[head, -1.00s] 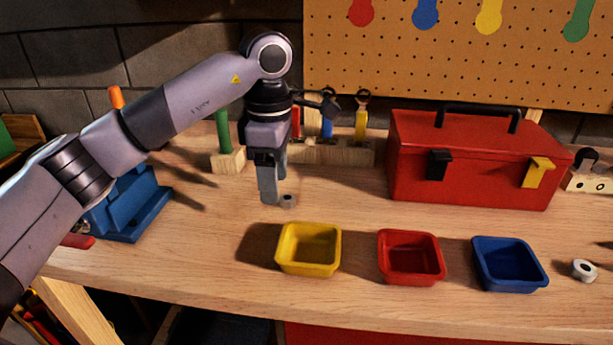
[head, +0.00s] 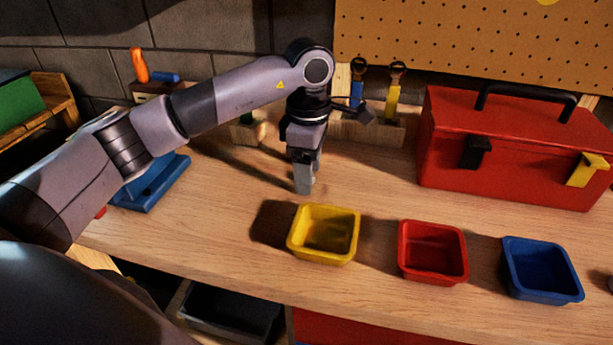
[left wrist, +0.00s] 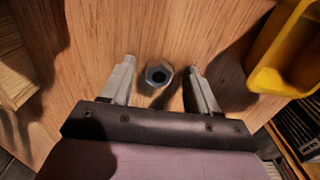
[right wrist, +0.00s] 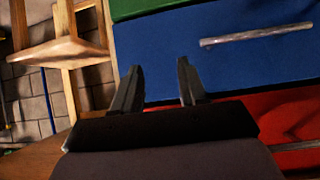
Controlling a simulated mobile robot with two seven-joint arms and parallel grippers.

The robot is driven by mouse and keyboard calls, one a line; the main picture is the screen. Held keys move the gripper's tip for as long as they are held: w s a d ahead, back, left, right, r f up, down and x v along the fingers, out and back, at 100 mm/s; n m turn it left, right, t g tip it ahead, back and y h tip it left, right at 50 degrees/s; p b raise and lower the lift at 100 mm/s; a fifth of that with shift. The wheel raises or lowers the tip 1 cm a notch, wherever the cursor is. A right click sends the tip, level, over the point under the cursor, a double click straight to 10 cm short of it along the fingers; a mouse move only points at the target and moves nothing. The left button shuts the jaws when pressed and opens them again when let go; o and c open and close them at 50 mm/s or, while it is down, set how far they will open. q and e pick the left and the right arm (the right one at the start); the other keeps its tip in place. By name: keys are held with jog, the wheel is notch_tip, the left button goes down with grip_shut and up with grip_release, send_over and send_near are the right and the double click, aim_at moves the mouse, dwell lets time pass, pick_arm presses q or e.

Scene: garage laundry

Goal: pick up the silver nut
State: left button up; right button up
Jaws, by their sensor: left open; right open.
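The silver nut (left wrist: 158,76) lies on the bench's wood top in the left wrist view, between and slightly beyond my two fingertips, with a gap on each side. My left gripper (head: 304,186) is open, pointing down just above the bench behind the yellow bin; it hides the nut in the head view. My right gripper (right wrist: 159,68) is open and empty, away from the bench top, facing blue and red drawer fronts.
A yellow bin (head: 325,258), red bin (head: 433,278) and blue bin (head: 545,295) line the bench front. A red toolbox (head: 500,150) stands back right, a blue vise (head: 152,190) left. A tool rack (head: 375,130) is behind my gripper.

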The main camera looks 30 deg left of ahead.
pick_arm(q)
jog(key=shift+c, duration=0.2)
grip_shut()
jog(key=shift+r, duration=0.1)
